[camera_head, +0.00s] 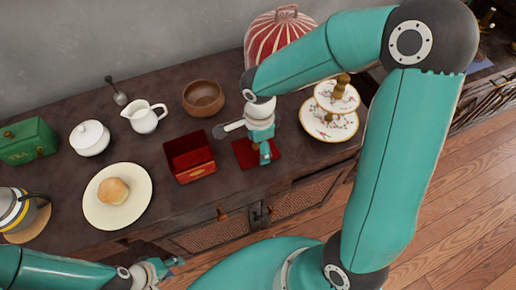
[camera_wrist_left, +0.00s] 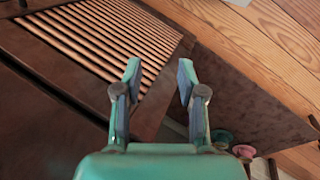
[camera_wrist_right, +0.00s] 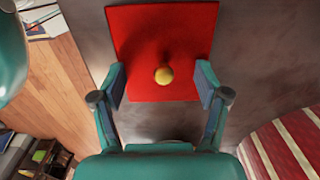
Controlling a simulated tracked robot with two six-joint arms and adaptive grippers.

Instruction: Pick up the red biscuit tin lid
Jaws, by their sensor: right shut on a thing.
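The red biscuit tin lid (camera_head: 243,152) is a flat red square at the counter's front part, right of the open red biscuit tin (camera_head: 190,160). In the right wrist view the lid (camera_wrist_right: 160,30) has a yellow round knob in its middle. My right gripper (camera_wrist_right: 161,75) has its fingers at the lid's two sides, with the knob between them, and is shut on the lid. Whether the lid touches the counter is unclear. My left gripper (camera_head: 163,268) is low in front of the cabinet; its fingers (camera_wrist_left: 159,68) are apart and empty.
A plate with a bun (camera_head: 100,218), a white sugar pot (camera_head: 89,138), a white jug (camera_head: 145,117) and a wooden bowl (camera_head: 203,98) stand left of and behind the tin. A tiered cake stand (camera_head: 330,130) is close right of the lid. A striped red cosy (camera_head: 275,38) stands behind.

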